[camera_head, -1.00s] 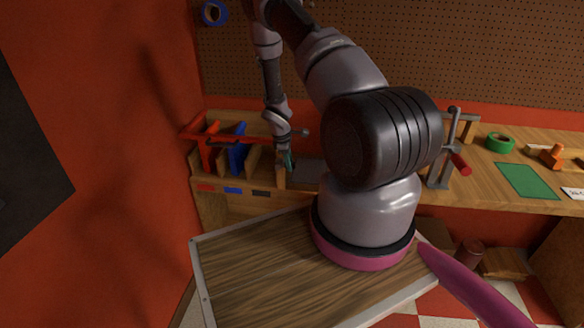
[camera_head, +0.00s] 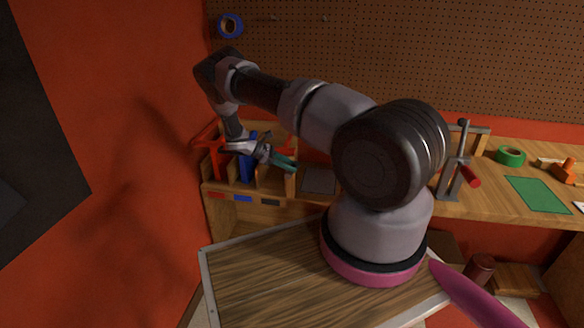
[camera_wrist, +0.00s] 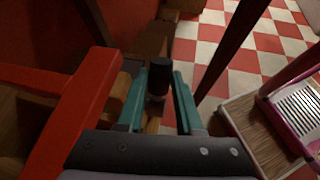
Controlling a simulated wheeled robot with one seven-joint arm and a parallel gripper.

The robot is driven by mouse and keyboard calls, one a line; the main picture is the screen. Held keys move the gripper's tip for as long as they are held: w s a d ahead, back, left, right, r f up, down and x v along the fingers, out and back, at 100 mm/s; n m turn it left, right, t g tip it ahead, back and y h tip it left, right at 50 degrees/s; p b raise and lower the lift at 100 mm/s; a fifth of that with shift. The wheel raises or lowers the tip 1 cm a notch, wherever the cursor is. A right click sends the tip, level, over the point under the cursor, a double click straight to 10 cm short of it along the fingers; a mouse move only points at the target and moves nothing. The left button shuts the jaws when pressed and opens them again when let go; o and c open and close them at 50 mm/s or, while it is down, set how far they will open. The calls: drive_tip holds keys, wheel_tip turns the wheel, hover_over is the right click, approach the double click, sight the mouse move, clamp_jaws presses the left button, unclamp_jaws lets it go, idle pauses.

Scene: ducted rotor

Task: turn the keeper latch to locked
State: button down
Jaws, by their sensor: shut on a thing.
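My gripper (camera_head: 288,166) has teal fingers and is tilted sideways over the left end of the bench, pointing right. In the wrist view my gripper (camera_wrist: 162,72) is shut on a black-topped round knob (camera_wrist: 160,67) with a paler lower part between the fingers. The knob looks like a handle, but I cannot tell how it joins the keeper latch or which way the latch is turned. In the head view the knob is too small or hidden to make out. A red bar piece (camera_wrist: 83,108) lies close left of my fingers.
A wooden rack holds red (camera_head: 216,158) and blue (camera_head: 247,165) upright pieces beside my wrist. A grey clamp stand (camera_head: 453,170), green tape roll (camera_head: 510,156) and green mat (camera_head: 537,194) are at the right of the bench. A pegboard (camera_head: 440,60) rises behind.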

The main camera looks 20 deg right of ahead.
drive_tip(key=shift+w+a+g+h, duration=0.25)
drive_tip(key=shift+a+g+h, duration=0.1)
drive_tip(key=shift+h, duration=0.35)
drive_tip(key=c, duration=0.6)
unclamp_jaws()
